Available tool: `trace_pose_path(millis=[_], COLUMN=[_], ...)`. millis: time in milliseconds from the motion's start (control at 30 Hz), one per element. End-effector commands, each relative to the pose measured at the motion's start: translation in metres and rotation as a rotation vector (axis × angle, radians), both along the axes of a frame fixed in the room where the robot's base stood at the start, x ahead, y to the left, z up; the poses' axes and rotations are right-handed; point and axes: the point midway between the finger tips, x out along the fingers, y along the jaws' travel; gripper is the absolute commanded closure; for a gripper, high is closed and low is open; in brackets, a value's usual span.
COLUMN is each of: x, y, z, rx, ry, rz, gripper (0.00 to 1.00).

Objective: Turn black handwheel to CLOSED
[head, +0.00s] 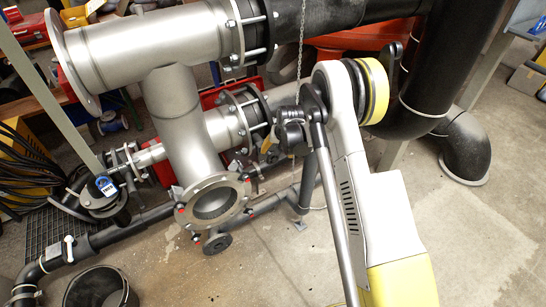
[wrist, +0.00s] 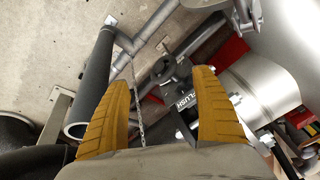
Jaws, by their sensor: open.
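My gripper (wrist: 158,78) is open in the wrist view, with its two ribbed yellow fingers spread wide and nothing held between them. A dark handwheel-like knob (wrist: 168,70) shows beyond and between the fingertips, apart from them as far as I can tell. A dark plate marked FLUSH (wrist: 183,100) lies beside it, partly behind the right finger. In the head view my gripper (head: 268,150) is small and dark near the middle pipes, and the knob there is hidden or too small to tell. No OPEN or CLOSED mark is readable.
A hanging chain (wrist: 136,100) runs close to the left finger, and shows in the head view too (head: 301,45). Grey flanged pipes (head: 185,120) crowd the left. A thick black pipe (head: 425,90) stands right of my arm. A blue-tagged valve (head: 103,188) is at left.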

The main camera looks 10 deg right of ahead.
Motion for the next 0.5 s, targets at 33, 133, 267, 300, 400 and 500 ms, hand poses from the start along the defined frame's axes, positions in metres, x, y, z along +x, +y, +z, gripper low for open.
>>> trace_pose_path(millis=[33, 133, 267, 300, 400, 500], x=[-0.002, -0.004, -0.005, -0.005, -0.003, 0.003], y=[0.005, 0.009, 0.012, 0.012, 0.012, 0.011], z=[0.006, 0.011, 0.016, 0.016, 0.009, -0.005], rx=[-0.079, -0.219, -0.325, -0.341, -0.358, -0.358], ry=[-0.024, -0.059, -0.079, -0.082, -0.084, -0.084], rz=[0.134, 0.365, 0.538, 0.564, 0.591, 0.591], gripper=[0.24, 0.24, 0.24, 0.24, 0.24, 0.24])
